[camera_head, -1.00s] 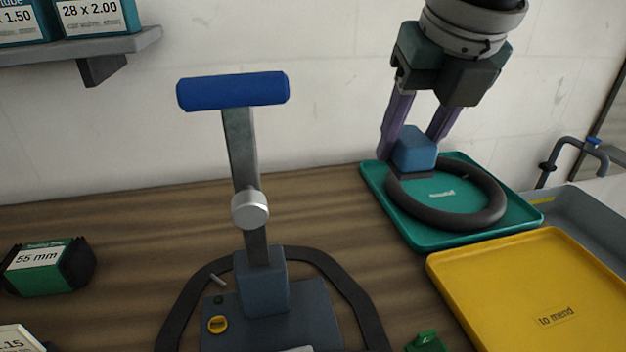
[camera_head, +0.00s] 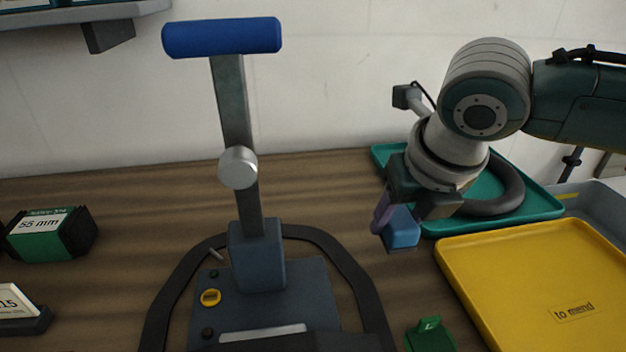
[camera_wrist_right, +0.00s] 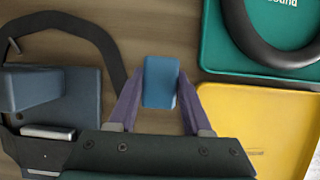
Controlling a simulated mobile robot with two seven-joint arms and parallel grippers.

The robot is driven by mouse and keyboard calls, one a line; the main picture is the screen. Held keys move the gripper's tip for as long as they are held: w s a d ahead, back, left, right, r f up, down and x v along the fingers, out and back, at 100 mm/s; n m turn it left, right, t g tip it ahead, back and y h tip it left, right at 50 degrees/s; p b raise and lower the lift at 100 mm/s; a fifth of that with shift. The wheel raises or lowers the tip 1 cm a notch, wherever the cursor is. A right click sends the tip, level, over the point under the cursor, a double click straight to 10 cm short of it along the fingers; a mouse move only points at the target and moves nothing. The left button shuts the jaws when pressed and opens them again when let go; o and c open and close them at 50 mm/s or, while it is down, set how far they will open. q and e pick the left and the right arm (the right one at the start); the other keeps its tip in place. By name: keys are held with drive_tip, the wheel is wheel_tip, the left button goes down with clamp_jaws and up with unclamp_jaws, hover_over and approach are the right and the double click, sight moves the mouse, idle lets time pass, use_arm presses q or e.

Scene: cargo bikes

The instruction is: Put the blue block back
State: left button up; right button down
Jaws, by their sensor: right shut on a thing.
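The blue block (camera_head: 402,230) is between the purple fingers of my right gripper (camera_head: 392,222), which is shut on it. In the head view it is held above the wooden bench, left of the teal tray and the yellow tray. The right wrist view also shows the blue block (camera_wrist_right: 160,82) between both fingertips (camera_wrist_right: 158,88), with bare wood around it. My left gripper is not in view.
A stand (camera_head: 240,150) with a blue crossbar rises at centre left, a black strap (camera_head: 350,262) around its base. The teal tray (camera_head: 548,206) holds a dark ring (camera_head: 505,200). A yellow tray (camera_head: 500,262) is at right. A green piece (camera_head: 428,336) lies in front.

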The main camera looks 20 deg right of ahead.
sight(394, 240)
drive_tip(key=shift+f+b, duration=0.35)
drive_tip(key=shift+f, duration=1.55)
drive_tip(key=shift+f, duration=0.1)
drive_tip(key=shift+c, duration=1.7)
unclamp_jaws()
